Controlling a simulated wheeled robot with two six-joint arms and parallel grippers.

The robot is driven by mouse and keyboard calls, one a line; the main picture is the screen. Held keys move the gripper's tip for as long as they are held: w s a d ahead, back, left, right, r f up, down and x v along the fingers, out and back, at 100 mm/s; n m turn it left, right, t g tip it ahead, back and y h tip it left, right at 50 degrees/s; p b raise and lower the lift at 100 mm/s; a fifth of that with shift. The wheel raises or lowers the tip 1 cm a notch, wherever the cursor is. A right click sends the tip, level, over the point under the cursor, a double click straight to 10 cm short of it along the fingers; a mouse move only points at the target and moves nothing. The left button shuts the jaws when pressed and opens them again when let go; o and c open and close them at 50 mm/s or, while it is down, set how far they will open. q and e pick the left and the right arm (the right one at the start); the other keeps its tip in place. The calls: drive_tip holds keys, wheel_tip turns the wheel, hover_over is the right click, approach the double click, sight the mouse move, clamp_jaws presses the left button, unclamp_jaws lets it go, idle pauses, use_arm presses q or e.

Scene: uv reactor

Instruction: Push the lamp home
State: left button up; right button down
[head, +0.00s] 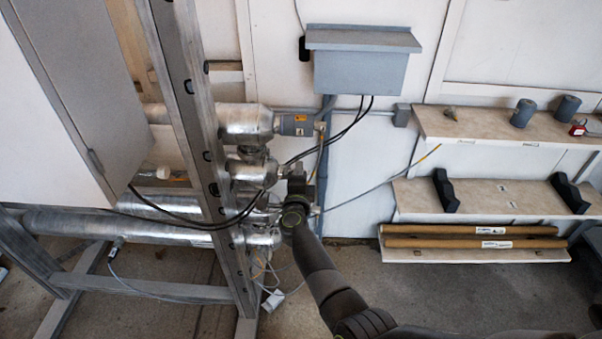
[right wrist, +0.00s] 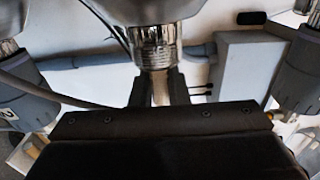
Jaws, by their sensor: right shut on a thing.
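My right gripper (head: 297,187) is at the right-hand end of the stacked steel reactor tubes, beside the middle ones. In the right wrist view its two fingers (right wrist: 160,92) are shut on a narrow pale piece, which I take to be the lamp's end (right wrist: 160,88). It is in line with a threaded metal collar (right wrist: 158,55) on the tube end (right wrist: 155,10). How deep the lamp sits inside the tube is hidden. In the head view the gripper covers the lamp. My left gripper is not in view.
Grey end caps flank the collar in the wrist view, one at left (right wrist: 28,108) and one at right (right wrist: 300,85). A metal frame post (head: 195,130) stands left of the gripper. Black cables (head: 325,140) hang nearby. Shelves (head: 500,195) line the right wall; two brown tubes (head: 470,237) lie low.

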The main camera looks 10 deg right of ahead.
drive_tip(key=shift+a, duration=0.3)
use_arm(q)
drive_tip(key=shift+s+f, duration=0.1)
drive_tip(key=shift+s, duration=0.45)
use_arm(e)
drive_tip(key=c, duration=1.3)
unclamp_jaws()
drive_tip(key=shift+c, duration=0.2)
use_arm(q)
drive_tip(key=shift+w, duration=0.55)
use_arm(e)
drive_tip(key=shift+o, duration=0.2)
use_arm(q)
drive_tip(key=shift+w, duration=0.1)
